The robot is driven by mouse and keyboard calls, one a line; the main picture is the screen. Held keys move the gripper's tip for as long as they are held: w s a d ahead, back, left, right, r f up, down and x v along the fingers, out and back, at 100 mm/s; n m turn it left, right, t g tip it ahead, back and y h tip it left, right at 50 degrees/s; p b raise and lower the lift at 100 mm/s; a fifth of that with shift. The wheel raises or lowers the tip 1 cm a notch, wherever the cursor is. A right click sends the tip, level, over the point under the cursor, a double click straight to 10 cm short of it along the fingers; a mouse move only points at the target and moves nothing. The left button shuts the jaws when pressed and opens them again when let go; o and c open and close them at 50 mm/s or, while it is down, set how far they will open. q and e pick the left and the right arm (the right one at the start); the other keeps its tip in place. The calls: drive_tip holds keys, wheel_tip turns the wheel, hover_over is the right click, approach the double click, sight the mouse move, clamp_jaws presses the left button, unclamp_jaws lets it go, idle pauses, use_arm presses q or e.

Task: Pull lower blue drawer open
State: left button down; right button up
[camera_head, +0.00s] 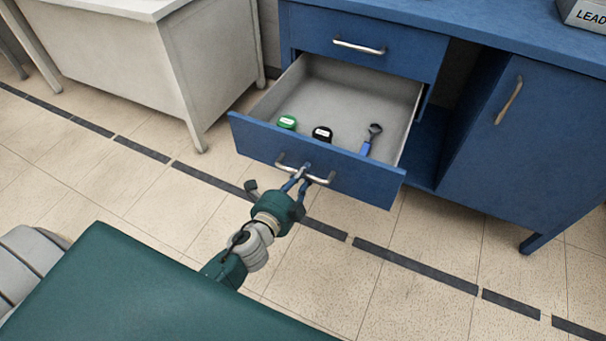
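The lower blue drawer (352,175) is pulled well out of the blue cabinet, and its grey inside shows. Its metal bar handle (322,180) is on the front panel. Inside the drawer lie a green round item (287,121), a black round item (322,133) and a blue-handled tool (369,141). My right gripper is not in view.
Above is a shut upper drawer (395,47). At the right is a shut cabinet door (545,120) with a vertical handle. A grey-white desk (130,50) stands at the left. A grey box (585,14) sits on the blue top. The tiled floor in front is clear.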

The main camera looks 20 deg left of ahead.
use_arm(q)
drive_tip(key=c, duration=1.7)
unclamp_jaws()
drive_tip(key=shift+c, duration=0.2)
drive_tip(key=shift+o, duration=0.5)
drive_tip(key=v, duration=1.2)
